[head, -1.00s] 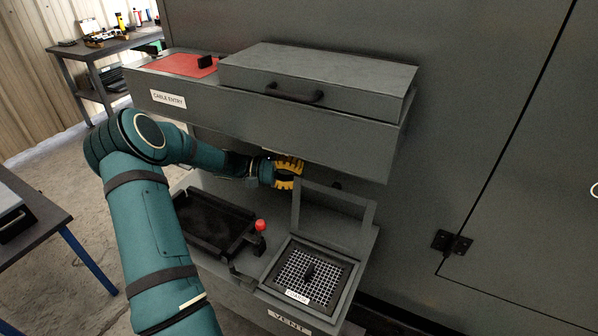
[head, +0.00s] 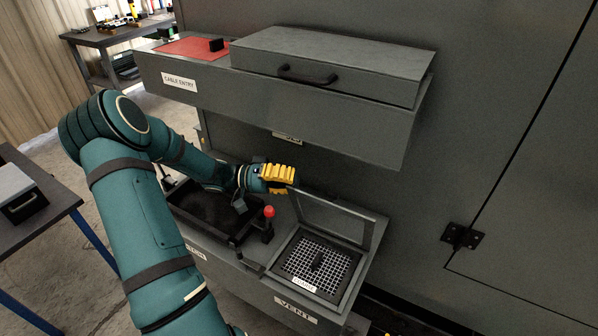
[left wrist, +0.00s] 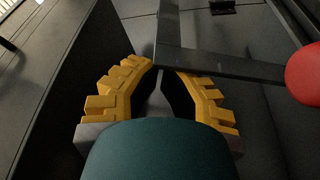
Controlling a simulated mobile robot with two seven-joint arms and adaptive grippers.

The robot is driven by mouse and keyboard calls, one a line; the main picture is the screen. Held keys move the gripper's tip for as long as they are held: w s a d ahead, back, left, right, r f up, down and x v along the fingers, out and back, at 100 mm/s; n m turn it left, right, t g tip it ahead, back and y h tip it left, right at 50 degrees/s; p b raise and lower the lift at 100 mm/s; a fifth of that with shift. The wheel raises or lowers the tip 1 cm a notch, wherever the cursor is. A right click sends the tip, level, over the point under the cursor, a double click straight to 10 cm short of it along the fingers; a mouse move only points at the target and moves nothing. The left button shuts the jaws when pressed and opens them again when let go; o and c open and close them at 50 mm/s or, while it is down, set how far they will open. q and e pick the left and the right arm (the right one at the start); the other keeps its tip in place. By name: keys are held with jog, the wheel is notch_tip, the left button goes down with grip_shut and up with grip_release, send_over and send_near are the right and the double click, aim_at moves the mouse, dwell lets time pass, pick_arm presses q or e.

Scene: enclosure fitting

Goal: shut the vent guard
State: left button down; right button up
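The vent guard (head: 374,230) is a grey rectangular frame standing raised, hinged behind the vent opening. The vent's mesh panel (head: 335,266), with a black knob, lies below in front of it. My left gripper (head: 294,178) is at the guard's upper left corner, its yellow fingers close together. In the left wrist view the fingertips (left wrist: 163,70) nearly meet at the corner of the guard's frame (left wrist: 215,64). Nothing shows clearly gripped between them, and I cannot tell whether they touch the frame. My right gripper is not in view.
A red ball knob (head: 269,211) stands just left of the vent, beside a black tray (head: 190,212). The cable entry box (head: 330,125) overhangs above and behind, with a handled grey lid (head: 330,60) and a red panel (head: 190,47). Open space lies in front of the guard.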

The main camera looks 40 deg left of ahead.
aim_at(300, 194)
pick_arm(q)
jog(key=shift+s+d+f+m, duration=0.1)
jog(key=shift+s+f+m, duration=0.1)
jog(key=shift+s, duration=0.3)
jog(key=shift+s+d+f+m, duration=0.1)
jog(key=shift+s+m, duration=0.1)
jog(key=shift+s, duration=0.25)
jog(key=shift+s+d+f, duration=0.1)
jog(key=shift+s+f, duration=0.05)
jog(key=shift+s, duration=0.3)
jog(key=shift+s+d+f, duration=0.1)
jog(key=shift+s, duration=0.3)
